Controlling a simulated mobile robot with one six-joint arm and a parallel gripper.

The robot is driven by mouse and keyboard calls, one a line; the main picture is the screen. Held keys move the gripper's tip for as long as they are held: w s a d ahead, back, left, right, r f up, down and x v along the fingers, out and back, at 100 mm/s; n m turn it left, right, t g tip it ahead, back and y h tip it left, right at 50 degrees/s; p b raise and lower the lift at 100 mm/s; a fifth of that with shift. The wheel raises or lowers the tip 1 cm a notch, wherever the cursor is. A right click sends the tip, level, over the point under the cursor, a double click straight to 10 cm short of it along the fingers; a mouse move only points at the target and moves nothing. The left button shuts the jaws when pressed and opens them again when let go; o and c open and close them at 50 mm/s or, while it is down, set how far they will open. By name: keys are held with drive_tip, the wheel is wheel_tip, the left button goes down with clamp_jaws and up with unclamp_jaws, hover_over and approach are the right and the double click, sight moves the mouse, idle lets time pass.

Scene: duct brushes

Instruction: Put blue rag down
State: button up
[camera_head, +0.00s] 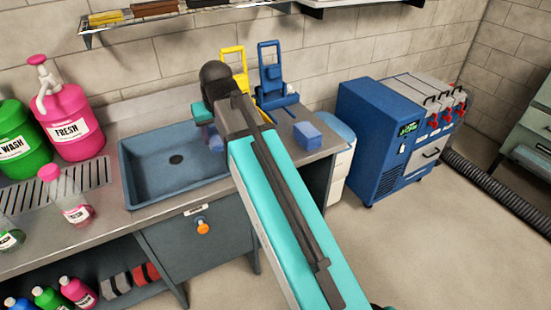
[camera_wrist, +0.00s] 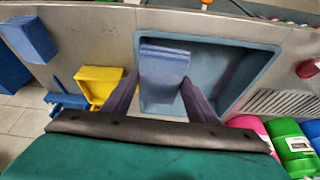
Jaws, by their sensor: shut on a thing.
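My gripper (camera_wrist: 162,82) is shut on a blue rag (camera_wrist: 163,60), which sits between its two purple-grey fingers in the wrist view. It holds the rag over the blue-grey sink basin (camera_wrist: 240,66). In the head view the sink (camera_head: 150,180) is left of my arm, and my gripper (camera_head: 206,122) is above its right side. My arm and wrist hide most of the held rag there. A second blue folded block (camera_head: 307,135) lies on the counter right of the sink; it also shows at the upper left of the wrist view (camera_wrist: 30,38).
A yellow stand (camera_head: 233,60) and a blue stand (camera_head: 270,75) are at the counter's back. Pink (camera_head: 68,125) and green (camera_head: 22,145) jugs stand left of the sink. A blue machine (camera_head: 370,140) is on the floor at right. A shelf (camera_head: 150,24) hangs above.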

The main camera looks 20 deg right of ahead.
idle(0.3)
drive_tip(key=shift+s+d, duration=0.3)
drive_tip(key=shift+s, duration=0.65)
drive_tip(key=shift+s+d, duration=0.25)
drive_tip(key=shift+s, duration=0.7)
drive_tip(key=shift+a, duration=0.1)
